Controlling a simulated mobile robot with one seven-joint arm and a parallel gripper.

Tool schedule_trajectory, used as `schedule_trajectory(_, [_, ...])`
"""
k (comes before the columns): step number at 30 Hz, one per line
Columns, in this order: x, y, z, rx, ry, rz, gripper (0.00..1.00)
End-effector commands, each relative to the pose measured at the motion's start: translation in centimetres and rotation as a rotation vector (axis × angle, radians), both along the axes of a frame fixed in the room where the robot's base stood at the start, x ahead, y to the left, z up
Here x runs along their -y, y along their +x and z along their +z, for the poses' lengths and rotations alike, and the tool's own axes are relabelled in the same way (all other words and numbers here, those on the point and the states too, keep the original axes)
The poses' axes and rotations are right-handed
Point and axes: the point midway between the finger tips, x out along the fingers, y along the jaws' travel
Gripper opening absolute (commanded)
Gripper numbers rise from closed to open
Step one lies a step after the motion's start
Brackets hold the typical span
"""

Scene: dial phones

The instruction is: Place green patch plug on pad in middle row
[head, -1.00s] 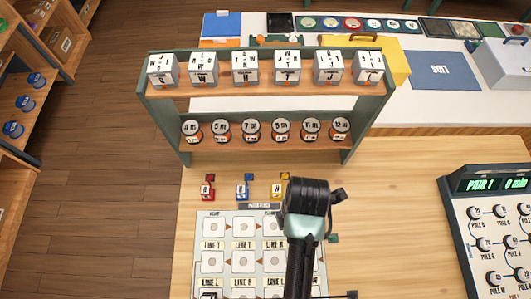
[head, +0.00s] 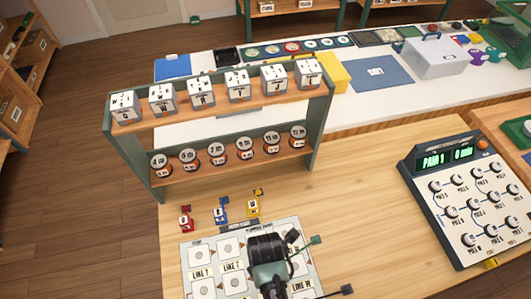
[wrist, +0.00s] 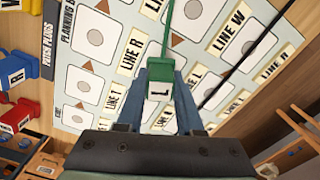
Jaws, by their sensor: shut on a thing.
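My gripper (wrist: 160,72) is shut on the green patch plug (wrist: 161,91), which has a white face marked L and a green cord running up the picture. In the wrist view the plug is in front of the planning board (wrist: 122,75); I cannot tell whether it touches. White square pads (wrist: 94,38) with grey dots lie in rows, with LINE labels between them. In the head view the pale board (head: 192,243) is partly covered by my arm, which hides the plug and my fingertips. A small green piece (head: 315,239) shows right of my arm.
Red (head: 186,222), blue (head: 221,215) and yellow (head: 253,208) plugs stand behind the board. A green-sided shelf (head: 318,125) with white cubes and round jars rises beyond them. A dial console (head: 455,205) stands right. A dark rod-like piece (head: 340,290) lies at the board's right.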

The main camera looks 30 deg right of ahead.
Motion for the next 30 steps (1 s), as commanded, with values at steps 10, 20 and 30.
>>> schedule_trajectory(10, [0.0,0.1,-0.4,0.001,-0.001,0.000,0.00])
schedule_trajectory(20, [0.0,0.0,-0.6,0.000,0.000,0.000,0.66])
schedule_trajectory(30, [0.0,0.1,0.7,0.002,-0.001,0.000,0.66])
